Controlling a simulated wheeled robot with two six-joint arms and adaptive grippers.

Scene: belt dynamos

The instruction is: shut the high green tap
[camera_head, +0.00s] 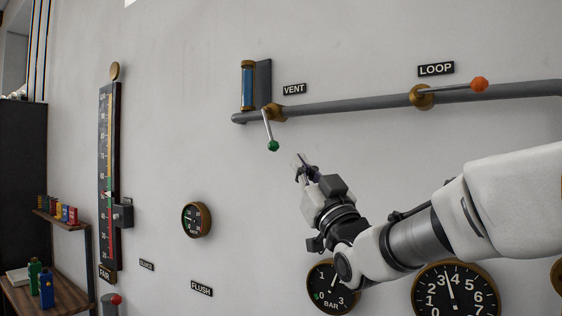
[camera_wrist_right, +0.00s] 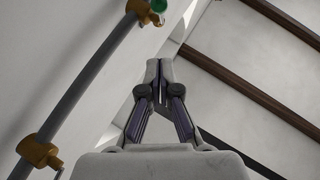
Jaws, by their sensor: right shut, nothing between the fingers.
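The green tap (camera_head: 272,146) is a lever with a green knob on a brass valve at the left end of the grey pipe, by the VENT label (camera_head: 294,89). Its lever hangs down, tilted slightly right, across the pipe's line. In the right wrist view the green knob (camera_wrist_right: 158,6) is at the top edge, partly cut off. My right gripper (camera_head: 302,164) is just below and right of the knob, apart from it. Its fingers (camera_wrist_right: 159,98) are shut and empty. My left gripper is not in view.
An orange-knobbed lever (camera_head: 479,84) lies nearly along the pipe (camera_head: 350,104) under the LOOP label (camera_head: 436,69). A blue sight glass (camera_head: 248,86) stands left of the valve. Dial gauges (camera_head: 331,287) are below my right arm. The wall between is clear.

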